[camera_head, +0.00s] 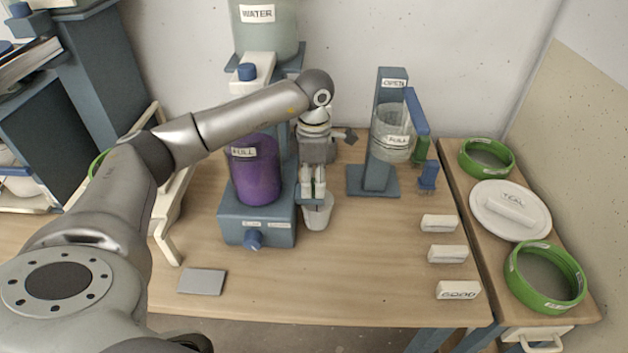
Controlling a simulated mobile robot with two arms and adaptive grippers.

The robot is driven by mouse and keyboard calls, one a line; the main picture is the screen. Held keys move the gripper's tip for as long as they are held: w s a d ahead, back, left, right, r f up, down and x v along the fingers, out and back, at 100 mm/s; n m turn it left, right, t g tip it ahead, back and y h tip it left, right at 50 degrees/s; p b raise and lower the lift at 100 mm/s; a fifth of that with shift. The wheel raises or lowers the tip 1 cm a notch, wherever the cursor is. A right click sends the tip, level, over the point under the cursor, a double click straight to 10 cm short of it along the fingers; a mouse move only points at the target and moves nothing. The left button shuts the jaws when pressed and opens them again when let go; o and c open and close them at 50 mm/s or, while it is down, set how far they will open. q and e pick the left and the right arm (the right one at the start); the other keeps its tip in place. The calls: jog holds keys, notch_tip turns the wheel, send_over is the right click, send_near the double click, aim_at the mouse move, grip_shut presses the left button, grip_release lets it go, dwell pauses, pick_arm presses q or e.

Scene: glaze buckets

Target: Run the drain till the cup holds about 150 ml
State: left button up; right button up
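A small pale cup (318,216) stands on the table against the right side of a blue base (257,226). I cannot read its level. My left gripper (313,190) points down over the cup; its fingertips are at or just above the rim, and I cannot tell whether they touch it or how far apart they are. A purple vessel labelled FULL (257,178) stands on the base, partly behind my arm. A blue knob (253,240) is on the base's front. The drain outlet is not clearly visible. My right gripper is not in view.
A WATER tank (262,35) is above the purple vessel. A stand labelled OPEN (378,182) holds a clear cylinder (391,128). White blocks (439,222), a grey plate (202,281), green rings (546,300) and a TEAL lid (486,222) lie around. The front middle table is clear.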

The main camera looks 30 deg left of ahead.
aim_at(314, 182)
pick_arm(q)
jog(key=shift+o, duration=1.3)
notch_tip(314, 182, up, 12)
jog(key=shift+w, duration=0.15)
